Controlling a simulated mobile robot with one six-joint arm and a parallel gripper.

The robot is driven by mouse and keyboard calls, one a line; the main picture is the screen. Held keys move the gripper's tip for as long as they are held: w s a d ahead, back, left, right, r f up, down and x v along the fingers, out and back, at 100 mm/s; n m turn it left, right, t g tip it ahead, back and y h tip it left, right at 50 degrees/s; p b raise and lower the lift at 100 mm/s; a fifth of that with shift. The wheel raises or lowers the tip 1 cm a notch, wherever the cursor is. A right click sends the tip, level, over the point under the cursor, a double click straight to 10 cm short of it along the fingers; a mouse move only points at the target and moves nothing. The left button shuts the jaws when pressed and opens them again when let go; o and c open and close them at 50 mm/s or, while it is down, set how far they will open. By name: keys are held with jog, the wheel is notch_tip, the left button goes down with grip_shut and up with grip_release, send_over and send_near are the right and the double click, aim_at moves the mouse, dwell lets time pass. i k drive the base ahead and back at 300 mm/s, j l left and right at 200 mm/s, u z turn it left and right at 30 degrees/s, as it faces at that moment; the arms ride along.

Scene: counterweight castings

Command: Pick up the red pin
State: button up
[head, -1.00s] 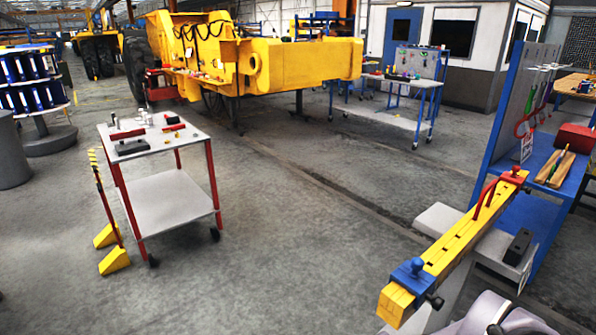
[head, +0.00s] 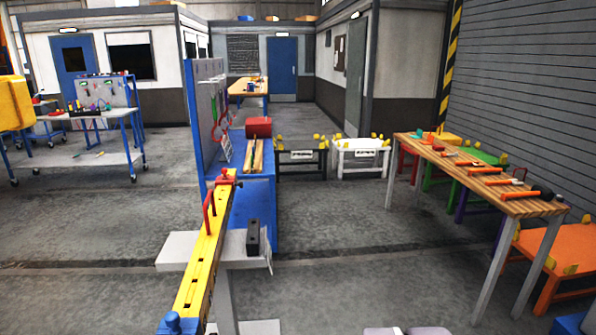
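I cannot make out for sure which thing is the red pin. A red fitting with a small knob (head: 227,174) sits on the far end of a long yellow beam (head: 203,262) in the head view. Only pale rounded parts of my own arm show at the bottom edge. My gripper is not in view.
A blue bench (head: 255,200) with a pegboard and a red toolbox (head: 258,127) stands behind the beam. A black block (head: 253,237) rests on the grey ledge. Coloured low tables stand right. Open floor (head: 340,225) lies between the beam and the wooden table.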

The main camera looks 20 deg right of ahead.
aim_at(225, 170)
jog(key=i+l+z, duration=0.1)
jog(key=i+l, duration=0.2)
jog(key=i, duration=0.3)
jog(key=i+l+z, duration=0.1)
jog(key=i+l, duration=0.15)
jog(key=i, duration=0.4)
jog(key=i+l, duration=0.15)
jog(key=i, duration=0.5)
jog(key=i+l+z, duration=0.15)
jog(key=i, duration=0.45)
